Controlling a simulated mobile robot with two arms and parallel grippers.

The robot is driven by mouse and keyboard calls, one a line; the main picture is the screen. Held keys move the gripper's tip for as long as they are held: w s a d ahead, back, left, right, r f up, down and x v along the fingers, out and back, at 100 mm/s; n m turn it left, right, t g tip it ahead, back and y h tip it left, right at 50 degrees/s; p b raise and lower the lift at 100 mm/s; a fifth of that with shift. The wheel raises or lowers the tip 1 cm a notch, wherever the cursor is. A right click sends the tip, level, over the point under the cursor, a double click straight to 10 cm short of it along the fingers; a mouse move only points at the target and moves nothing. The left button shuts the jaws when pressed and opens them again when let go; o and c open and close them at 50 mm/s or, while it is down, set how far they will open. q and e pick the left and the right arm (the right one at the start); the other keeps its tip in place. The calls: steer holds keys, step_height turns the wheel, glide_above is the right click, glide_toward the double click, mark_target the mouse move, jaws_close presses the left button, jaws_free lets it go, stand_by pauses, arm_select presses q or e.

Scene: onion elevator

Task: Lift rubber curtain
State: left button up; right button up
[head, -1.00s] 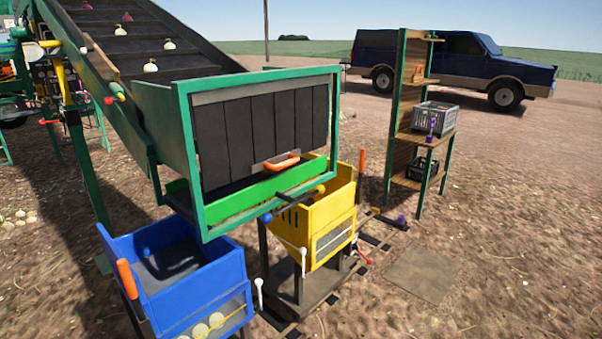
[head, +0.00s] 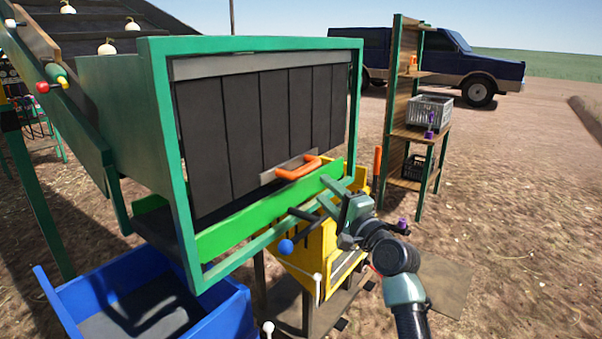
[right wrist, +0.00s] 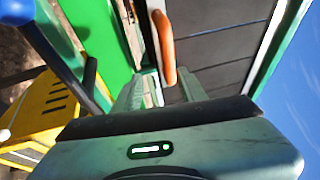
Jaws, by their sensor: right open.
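The rubber curtain (head: 265,120) is a row of dark hanging strips in a green frame at the elevator's end, and it hangs down. An orange handle (head: 298,168) sits on a light plate at its lower edge; the handle also shows in the right wrist view (right wrist: 164,45). My right gripper (head: 333,194) is open and empty, just below and right of the handle, in front of the bright green bar. In the right wrist view its fingers (right wrist: 162,90) point toward the handle, which lies ahead of them and apart from the palm. My left gripper is not in view.
A bright green bar (head: 225,232) crosses below the curtain. A blue-knobbed lever (head: 286,246) sticks out near my right gripper. A shelf with crates (head: 402,115) stands at right.

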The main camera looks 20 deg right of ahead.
mark_target(309, 171)
steer(key=x, duration=0.2)
steer(key=r+x, duration=0.1)
steer(key=x, duration=0.5)
steer(key=shift+a+r, duration=0.25)
steer(key=shift+r, duration=0.1)
steer(key=shift+w+a, duration=0.1)
steer(key=shift+w, duration=0.35)
steer(key=shift+s, duration=0.1)
jaws_close()
stand_by(0.5)
